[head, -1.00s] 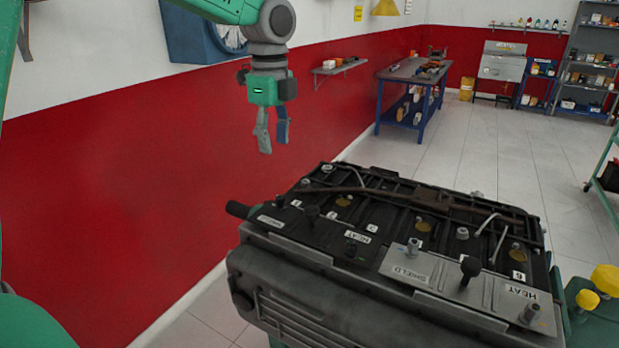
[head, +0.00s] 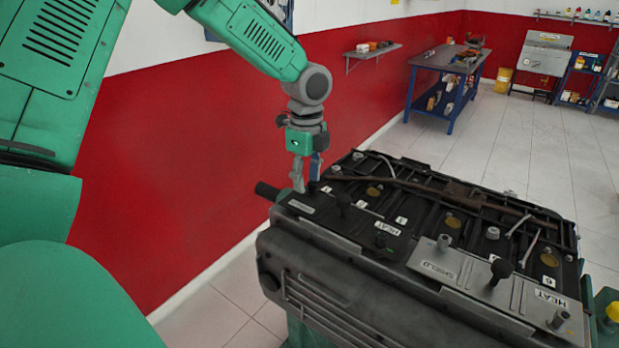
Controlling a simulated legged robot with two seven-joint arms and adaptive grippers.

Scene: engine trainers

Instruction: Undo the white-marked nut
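The engine trainer (head: 340,262) stands at lower right with several studs and nuts on its dark top. A pale nut (head: 492,233) sits among the yellowish round spots. Another nut (head: 444,242) stands on the metal plate by the SHIELD label, and one (head: 559,319) is at the near right corner. I cannot tell which nut bears a white mark. My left gripper (head: 307,183) points down at the engine's far left edge, with its grey and blue fingers apart and nothing visible between them. Its fingertips look close to the engine top; contact is unclear. My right gripper is out of view.
A red wall (head: 190,170) lies behind my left arm. A blue workbench (head: 445,85) stands farther back.

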